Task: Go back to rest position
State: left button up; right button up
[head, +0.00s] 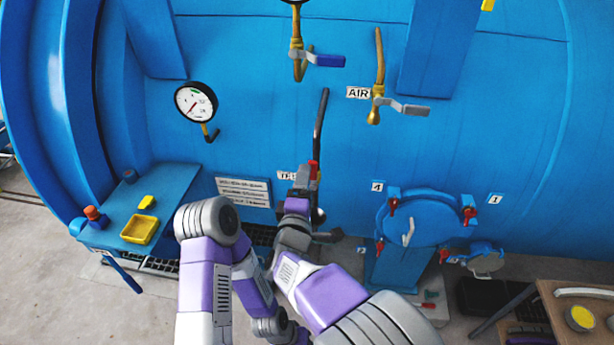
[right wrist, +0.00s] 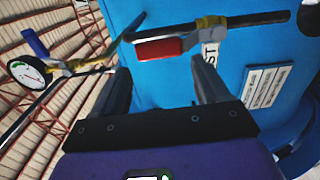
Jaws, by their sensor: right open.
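My right gripper (head: 306,172) is in front of the blue autoclave wall, close to a small valve with a red handle (head: 314,170) on a dark vertical pipe (head: 320,125). In the right wrist view the gripper (right wrist: 162,76) has its two dark fingers spread with nothing between them. The red handle (right wrist: 160,48) lies just beyond the fingertips; I cannot tell whether they touch it. My left arm bends back down at the bottom centre of the head view, and its gripper does not show.
A blue side shelf (head: 170,190) holds a yellow tray (head: 139,229). A pressure gauge (head: 195,101) and the AIR valve lever (head: 405,107) stick out from the autoclave (head: 250,80). A round hatch (head: 425,220) with red clamps is at right. A wooden table (head: 575,290) stands lower right.

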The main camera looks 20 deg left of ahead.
jog(key=shift+s+d, duration=0.1)
jog(key=shift+s, duration=0.85)
jog(key=d+f+m+g+b, duration=0.3)
jog(key=d+f, duration=0.2)
jog(key=f, duration=0.7)
jog(key=w+d+f+m+g+h+b, duration=0.1)
jog(key=d+f+m+g+b, duration=0.15)
jog(key=d+f, duration=0.6)
jog(key=d+f+m+g+b, duration=0.2)
jog(key=d+f+m+b, duration=0.15)
jog(key=f, duration=1.05)
jog(key=s+d+f+m+g+b, duration=0.2)
jog(key=s+d+f+m, duration=0.15)
jog(key=f, duration=0.45)
jog(key=s+d+f+m+g+b, duration=0.25)
jog(key=s+f, duration=0.25)
jog(key=f, duration=0.3)
jog(key=s+d+f+m+g+y+b, duration=0.1)
jog(key=s+f+m+g+y+b, duration=0.2)
jog(key=s+f+m, duration=0.4)
jog(key=s+f+g+b, duration=0.1)
jog(key=s+f+g, duration=0.1)
jog(key=s, duration=0.5)
jog(key=shift+d+b, duration=0.35)
jog(key=shift+b, duration=0.05)
